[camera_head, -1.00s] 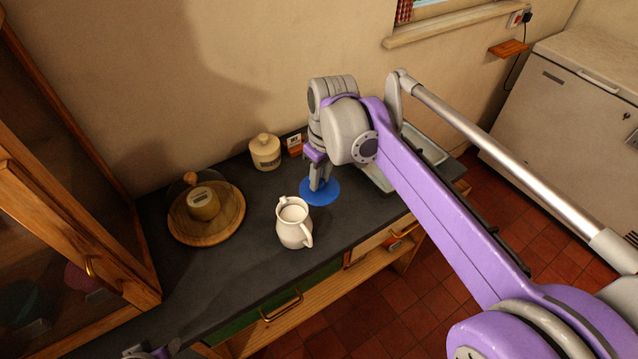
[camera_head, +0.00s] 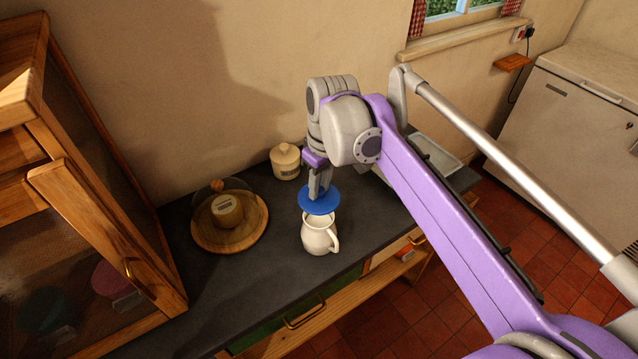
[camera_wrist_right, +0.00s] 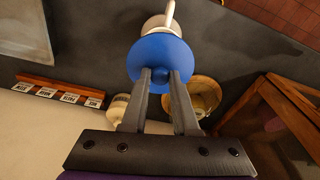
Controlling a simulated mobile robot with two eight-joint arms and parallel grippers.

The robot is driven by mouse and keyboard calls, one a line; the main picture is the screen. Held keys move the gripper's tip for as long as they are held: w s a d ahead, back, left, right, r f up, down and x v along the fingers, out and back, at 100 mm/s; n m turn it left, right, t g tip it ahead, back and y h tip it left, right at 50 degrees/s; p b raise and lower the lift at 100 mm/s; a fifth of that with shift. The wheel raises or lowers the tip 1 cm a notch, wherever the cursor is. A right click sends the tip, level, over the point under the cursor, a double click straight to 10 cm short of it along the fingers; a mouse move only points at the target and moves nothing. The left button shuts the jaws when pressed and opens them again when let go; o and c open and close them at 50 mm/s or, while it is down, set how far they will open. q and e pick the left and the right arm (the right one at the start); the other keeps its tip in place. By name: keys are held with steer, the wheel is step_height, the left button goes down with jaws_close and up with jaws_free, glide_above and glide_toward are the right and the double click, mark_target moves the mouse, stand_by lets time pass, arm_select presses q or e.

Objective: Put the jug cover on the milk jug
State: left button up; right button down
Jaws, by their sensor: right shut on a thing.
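The blue round jug cover (camera_head: 320,202) is held by its knob in my right gripper (camera_head: 319,187). It also shows in the right wrist view (camera_wrist_right: 160,55), with the fingertips (camera_wrist_right: 160,76) on either side of the knob. The cream milk jug (camera_head: 319,238) stands upright on the dark counter, its handle to the right. In the head view the cover overlaps the back of the jug's mouth. In the wrist view the jug (camera_wrist_right: 160,22) is partly hidden behind the cover. I cannot tell whether the two touch. My left gripper is not in view.
A cream lidded pot (camera_head: 286,163) stands behind the jug near the wall. A round wooden board (camera_head: 255,238) with a labelled tub is on the left, beside a wooden cabinet (camera_head: 100,220). A row of small labels (camera_wrist_right: 60,91) shows in the wrist view.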

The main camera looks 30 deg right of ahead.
steer(key=shift+a+f+b, duration=0.1)
steer(key=shift+f+b, duration=1.25)
steer(key=shift+f, duration=0.85)
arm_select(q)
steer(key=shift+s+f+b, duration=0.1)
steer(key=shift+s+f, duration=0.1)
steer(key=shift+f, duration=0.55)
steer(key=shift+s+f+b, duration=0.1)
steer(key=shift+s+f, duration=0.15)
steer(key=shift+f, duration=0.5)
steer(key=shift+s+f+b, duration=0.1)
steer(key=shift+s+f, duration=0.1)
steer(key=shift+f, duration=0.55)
arm_select(e)
steer(key=shift+f, duration=0.7)
steer(key=shift+c, duration=0.6)
jaws_free()
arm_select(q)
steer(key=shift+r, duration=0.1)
arm_select(e)
steer(key=shift+r, duration=0.1)
steer(key=shift+r+p, duration=2.35)
steer(key=shift+r, duration=1.1)
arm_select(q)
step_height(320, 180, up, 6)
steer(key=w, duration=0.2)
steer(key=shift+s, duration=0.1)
